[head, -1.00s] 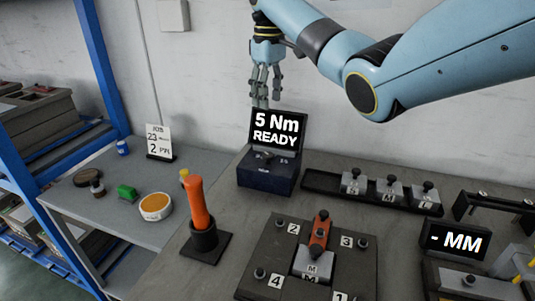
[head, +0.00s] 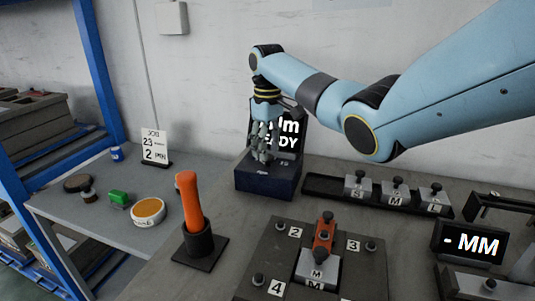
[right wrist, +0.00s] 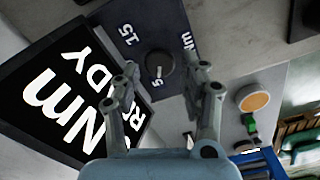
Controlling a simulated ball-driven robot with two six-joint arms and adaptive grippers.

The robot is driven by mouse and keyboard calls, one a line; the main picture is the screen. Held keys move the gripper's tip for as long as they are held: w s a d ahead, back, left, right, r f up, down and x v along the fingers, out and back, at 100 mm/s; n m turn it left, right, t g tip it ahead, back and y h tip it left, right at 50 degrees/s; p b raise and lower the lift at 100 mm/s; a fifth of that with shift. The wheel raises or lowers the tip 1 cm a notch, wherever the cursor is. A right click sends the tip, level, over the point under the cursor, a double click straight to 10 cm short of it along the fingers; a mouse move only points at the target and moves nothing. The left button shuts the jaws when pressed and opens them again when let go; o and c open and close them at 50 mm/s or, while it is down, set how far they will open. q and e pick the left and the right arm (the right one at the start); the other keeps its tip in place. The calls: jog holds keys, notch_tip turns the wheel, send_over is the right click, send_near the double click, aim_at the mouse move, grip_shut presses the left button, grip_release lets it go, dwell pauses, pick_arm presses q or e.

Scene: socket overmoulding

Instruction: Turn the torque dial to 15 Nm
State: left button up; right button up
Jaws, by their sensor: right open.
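The torque unit (head: 266,181) is a dark blue box with a black screen standing behind it. My right gripper (head: 266,152) is above the box in the head view and hides the dial and part of the screen (head: 293,130). In the right wrist view the round dark dial (right wrist: 159,64) lies just beyond and between the open fingers of the gripper (right wrist: 160,85), apart from them. Its white pointer mark is toward the printed 5. The printed 15 (right wrist: 128,35) is at the upper left of the dial. My left gripper is not in view.
An orange-handled tool (head: 191,203) stands in a black holder left of the fixture plate (head: 262,240). A black tray (head: 321,185) with several labelled blocks lies to the right. A "- MM" display (head: 467,243) stands at the right.

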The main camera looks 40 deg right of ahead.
jog(key=shift+f, duration=1.05)
jog(key=shift+c, duration=0.3)
